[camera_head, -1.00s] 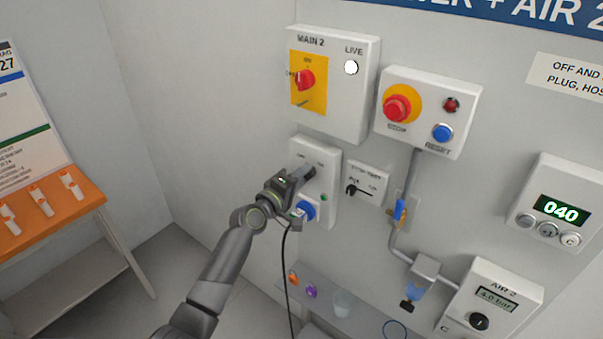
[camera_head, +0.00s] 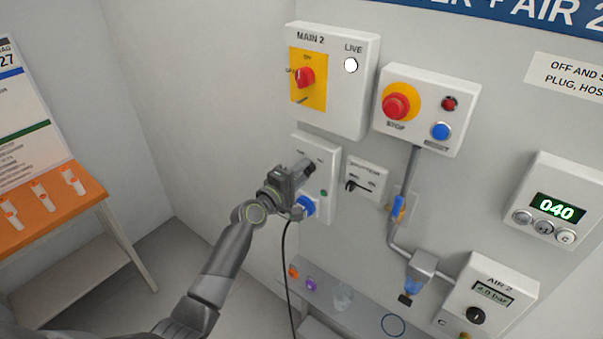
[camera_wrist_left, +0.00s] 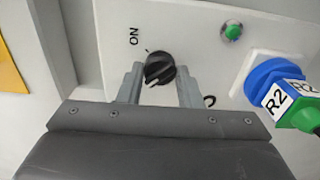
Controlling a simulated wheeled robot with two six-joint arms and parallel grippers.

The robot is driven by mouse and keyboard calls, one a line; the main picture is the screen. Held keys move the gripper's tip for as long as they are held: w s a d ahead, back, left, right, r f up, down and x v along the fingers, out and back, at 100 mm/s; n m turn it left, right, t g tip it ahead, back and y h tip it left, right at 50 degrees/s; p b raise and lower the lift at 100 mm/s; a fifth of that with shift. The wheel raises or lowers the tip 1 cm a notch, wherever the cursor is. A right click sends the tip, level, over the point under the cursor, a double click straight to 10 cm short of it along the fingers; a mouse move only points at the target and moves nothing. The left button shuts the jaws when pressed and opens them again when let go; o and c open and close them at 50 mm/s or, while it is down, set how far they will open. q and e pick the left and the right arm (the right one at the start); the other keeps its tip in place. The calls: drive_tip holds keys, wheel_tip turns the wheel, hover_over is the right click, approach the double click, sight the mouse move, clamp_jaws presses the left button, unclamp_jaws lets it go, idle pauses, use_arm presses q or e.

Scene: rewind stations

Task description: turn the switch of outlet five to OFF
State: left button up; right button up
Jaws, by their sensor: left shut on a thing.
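The outlet box (camera_head: 326,160) is a white panel below the MAIN 2 box; no outlet number is readable. Its switch is a black round knob (camera_wrist_left: 160,68) with a white line on its lower part. An "ON" label lies to the knob's left in the left wrist view; another label at right is mostly hidden by a finger. My left gripper (camera_head: 306,168) is at the box, and its fingers (camera_wrist_left: 160,82) are shut on the knob from both sides. My right gripper is not in view.
A blue socket (camera_wrist_left: 270,75) with a green plug tagged R2 (camera_wrist_left: 300,108) sits close beside the knob. A green lamp (camera_wrist_left: 232,32) is above it. The MAIN 2 box (camera_head: 340,110), the STOP box (camera_head: 428,85) and a small selector box (camera_head: 368,176) surround the outlet box.

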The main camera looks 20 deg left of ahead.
use_arm(q)
drive_tip(key=o, duration=1)
drive_tip(key=b+v, duration=0.1)
drive_tip(key=v, duration=1.6)
drive_tip(key=shift+s+a+b, duration=0.1)
drive_tip(key=shift+s+b, duration=0.1)
drive_tip(key=shift+b, duration=0.2)
